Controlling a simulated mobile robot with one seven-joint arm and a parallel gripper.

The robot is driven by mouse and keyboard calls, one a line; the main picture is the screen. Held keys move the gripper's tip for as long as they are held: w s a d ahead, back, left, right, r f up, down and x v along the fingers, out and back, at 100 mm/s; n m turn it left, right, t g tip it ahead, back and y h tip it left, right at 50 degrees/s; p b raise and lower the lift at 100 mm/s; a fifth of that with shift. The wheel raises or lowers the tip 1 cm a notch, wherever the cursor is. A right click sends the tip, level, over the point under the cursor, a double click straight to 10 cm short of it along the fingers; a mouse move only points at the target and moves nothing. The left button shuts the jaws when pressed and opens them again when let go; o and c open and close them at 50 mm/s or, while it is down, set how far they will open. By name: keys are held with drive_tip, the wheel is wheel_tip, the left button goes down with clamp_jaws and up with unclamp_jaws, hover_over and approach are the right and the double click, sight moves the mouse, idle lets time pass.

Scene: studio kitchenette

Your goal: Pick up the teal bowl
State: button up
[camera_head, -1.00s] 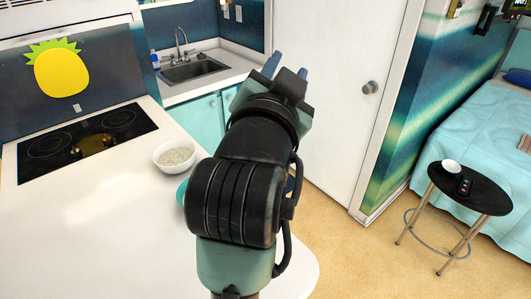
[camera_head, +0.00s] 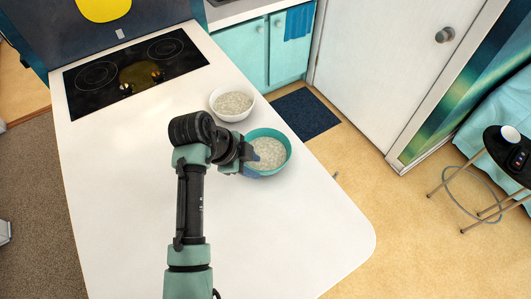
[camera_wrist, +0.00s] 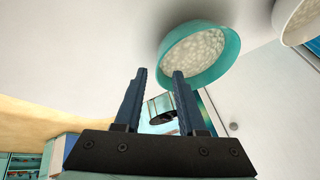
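The teal bowl (camera_head: 284,138) stands on the white counter near its right edge, filled with a pale grainy content. It also shows in the wrist view (camera_wrist: 228,66), upper right of my fingers. My gripper (camera_head: 250,163) is at the left side of the bowl in the head view, partly overlapping it. In the wrist view my gripper (camera_wrist: 158,72) has its two dark blue fingers apart with nothing between them. The bowl is beyond the fingertips there; I cannot tell whether a finger touches it.
A white bowl (camera_head: 218,111) with similar content stands just behind the teal bowl. A black cooktop (camera_head: 135,72) lies at the back left. The front of the white counter (camera_head: 290,235) is clear. A dark mat (camera_head: 305,112) lies on the floor to the right.

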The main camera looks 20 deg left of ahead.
sight(264, 171)
drive_tip(key=shift+p+x, duration=0.8)
drive_tip(key=shift+x, duration=2.25)
drive_tip(key=shift+d, duration=0.1)
clamp_jaws()
drive_tip(key=shift+r, duration=0.1)
